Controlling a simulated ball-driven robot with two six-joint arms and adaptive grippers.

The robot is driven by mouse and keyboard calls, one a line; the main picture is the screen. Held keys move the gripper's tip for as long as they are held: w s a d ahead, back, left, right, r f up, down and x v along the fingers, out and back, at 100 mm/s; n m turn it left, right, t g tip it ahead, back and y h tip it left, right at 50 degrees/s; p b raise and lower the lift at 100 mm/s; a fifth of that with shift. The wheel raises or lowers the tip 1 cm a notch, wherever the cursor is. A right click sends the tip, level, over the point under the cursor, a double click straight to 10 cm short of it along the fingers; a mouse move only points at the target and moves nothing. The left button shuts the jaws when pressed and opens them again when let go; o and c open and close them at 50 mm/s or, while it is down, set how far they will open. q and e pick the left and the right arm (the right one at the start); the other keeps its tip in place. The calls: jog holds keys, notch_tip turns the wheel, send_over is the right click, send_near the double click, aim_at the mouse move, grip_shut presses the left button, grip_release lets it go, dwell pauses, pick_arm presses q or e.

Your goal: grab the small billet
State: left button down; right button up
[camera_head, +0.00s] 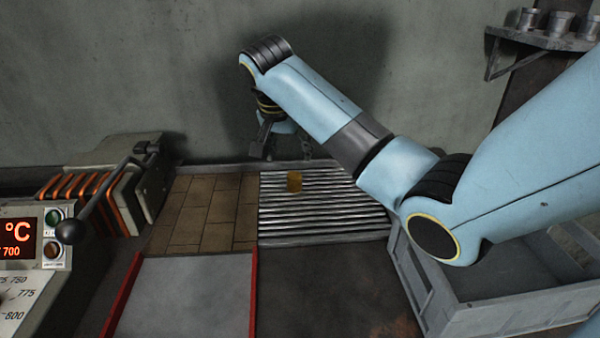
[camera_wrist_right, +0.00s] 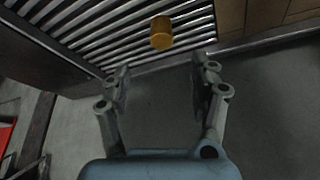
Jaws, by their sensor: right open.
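The small billet (camera_head: 295,182) is a short orange-brown cylinder standing on a ribbed metal rack, near the rack's back left part. In the right wrist view the billet (camera_wrist_right: 161,32) is beyond the fingertips, roughly in line with the gap between them. My right gripper (camera_head: 285,150) is above the back edge of the rack, behind and above the billet. In the right wrist view the right gripper (camera_wrist_right: 160,80) is open, with nothing between its fingers. My left gripper is not in view.
The ribbed rack (camera_head: 325,215) lies beside brown tiles (camera_head: 205,212). A red-edged grey plate (camera_head: 185,300) is in front. An induction heater (camera_head: 125,185) with a lever stands left. A grey crate (camera_head: 500,318) is at the right. A wall shelf (camera_head: 545,42) holds metal cups. The wall is close behind.

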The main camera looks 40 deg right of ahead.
aim_at(294, 175)
jog(key=x, duration=1)
jog(key=shift+w+f, duration=0.1)
jog(key=shift+f, duration=0.15)
grip_shut()
